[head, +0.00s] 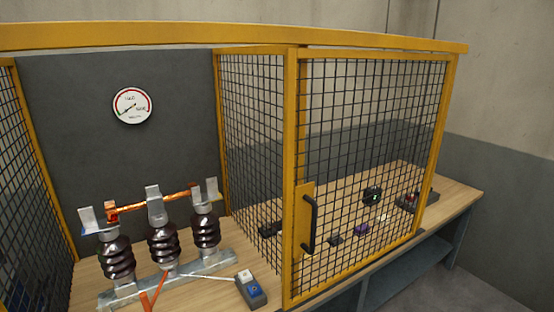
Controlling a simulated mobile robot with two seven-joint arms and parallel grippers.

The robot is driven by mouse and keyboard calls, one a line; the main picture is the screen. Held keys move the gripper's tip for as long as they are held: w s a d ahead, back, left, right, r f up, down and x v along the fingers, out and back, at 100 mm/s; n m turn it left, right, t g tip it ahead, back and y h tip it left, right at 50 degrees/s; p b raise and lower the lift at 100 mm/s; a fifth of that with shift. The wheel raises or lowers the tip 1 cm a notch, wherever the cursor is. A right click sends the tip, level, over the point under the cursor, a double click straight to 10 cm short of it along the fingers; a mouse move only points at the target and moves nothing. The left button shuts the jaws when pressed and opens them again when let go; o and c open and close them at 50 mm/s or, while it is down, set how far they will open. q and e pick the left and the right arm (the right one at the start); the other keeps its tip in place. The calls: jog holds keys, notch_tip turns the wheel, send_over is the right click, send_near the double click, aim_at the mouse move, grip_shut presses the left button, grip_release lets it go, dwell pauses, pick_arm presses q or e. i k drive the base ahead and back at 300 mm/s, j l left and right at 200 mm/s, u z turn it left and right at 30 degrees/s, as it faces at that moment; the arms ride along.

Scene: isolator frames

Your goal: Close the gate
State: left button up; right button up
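The gate (372,130) appears to be the yellow-framed black mesh panel at the front right of the cage. A black pull handle (309,225) sits on a yellow plate at its left edge. The cage front to the left of this panel is open, and the isolator (162,245) stands in plain view there. The isolator has several dark ribbed insulators on a grey metal base, with a copper-coloured bar (150,203) across their tops. I cannot tell whether the gate slides or swings. Neither of my grippers is in view.
A yellow beam (230,37) runs along the cage top. A mesh partition (253,130) stands right of the isolator. A small box with a blue front (250,289) and an orange rod (149,302) are near the front. Small items lie on the wooden bench (465,188) behind the mesh panel.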

aim_at(306, 216)
jog(key=i+l+z, duration=0.1)
jog(key=l, duration=0.25)
jog(key=i+l+z, duration=0.1)
jog(key=l, duration=0.3)
jog(key=i+l+z, duration=0.15)
jog(key=i+l, duration=0.15)
jog(key=i+l+z, duration=0.1)
jog(key=l, duration=0.25)
jog(key=i, duration=0.05)
